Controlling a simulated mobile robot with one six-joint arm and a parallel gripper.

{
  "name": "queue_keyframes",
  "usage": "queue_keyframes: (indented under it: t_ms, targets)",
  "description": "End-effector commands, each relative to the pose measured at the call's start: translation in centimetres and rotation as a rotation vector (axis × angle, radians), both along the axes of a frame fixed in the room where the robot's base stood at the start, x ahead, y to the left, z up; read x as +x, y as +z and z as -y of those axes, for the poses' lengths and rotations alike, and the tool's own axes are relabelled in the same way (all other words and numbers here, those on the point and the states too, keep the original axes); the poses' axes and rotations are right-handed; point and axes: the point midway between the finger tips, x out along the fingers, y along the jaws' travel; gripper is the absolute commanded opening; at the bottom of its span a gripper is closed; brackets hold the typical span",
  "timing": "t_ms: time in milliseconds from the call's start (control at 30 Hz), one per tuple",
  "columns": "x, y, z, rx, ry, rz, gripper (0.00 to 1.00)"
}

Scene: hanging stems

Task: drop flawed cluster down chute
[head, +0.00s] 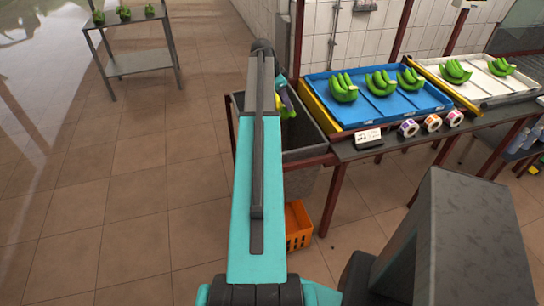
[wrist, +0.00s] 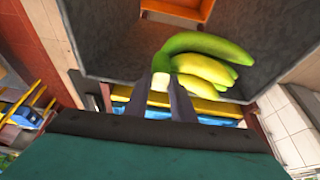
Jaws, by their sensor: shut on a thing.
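My gripper (wrist: 161,92) is shut on the pale crown of a banana cluster (wrist: 206,66). The cluster is green on its top finger and yellow to yellow-green on the others. It hangs over the dark grey chute (wrist: 110,42), within its walls in the wrist view; how deep it sits I cannot tell. In the head view the cluster (head: 288,104) shows only in part beside my arm, at the mouth of the chute (head: 312,140). My arm hides most of the gripper there.
An orange crate (head: 298,226) stands on the floor below the chute; it shows in the wrist view (wrist: 180,12) too. To the right are a blue tray (head: 385,112) and a white tray (head: 490,88) with green clusters. Tape rolls (head: 431,123) lie along the table's front edge. A metal shelf (head: 138,63) stands back left.

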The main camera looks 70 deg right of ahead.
Motion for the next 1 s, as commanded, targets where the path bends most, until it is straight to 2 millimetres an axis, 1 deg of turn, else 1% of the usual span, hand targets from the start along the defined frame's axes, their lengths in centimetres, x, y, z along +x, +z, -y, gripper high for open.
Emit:
queue_keyframes:
  t_ms: [267, 300, 367, 400, 433, 767, 1000]
  targets:
    - [0.0, 0.1, 0.1, -0.004, -0.001, 0.001, 0.00]
    - [0.0, 0.1, 0.1, -0.003, -0.001, 0.000, 0.24]
    - [0.0, 0.1, 0.1, -0.003, -0.001, 0.000, 0.34]
    - [0.0, 0.1, 0.1, -0.003, 0.000, 0.000, 0.41]
    - [0.0, 0.1, 0.1, -0.003, 0.000, 0.000, 0.44]
    - [0.0, -0.1, 0.0, 0.001, 0.000, 0.000, 0.44]
    - [0.3, 0.9, -0.3, 0.000, 0.000, 0.000, 0.44]
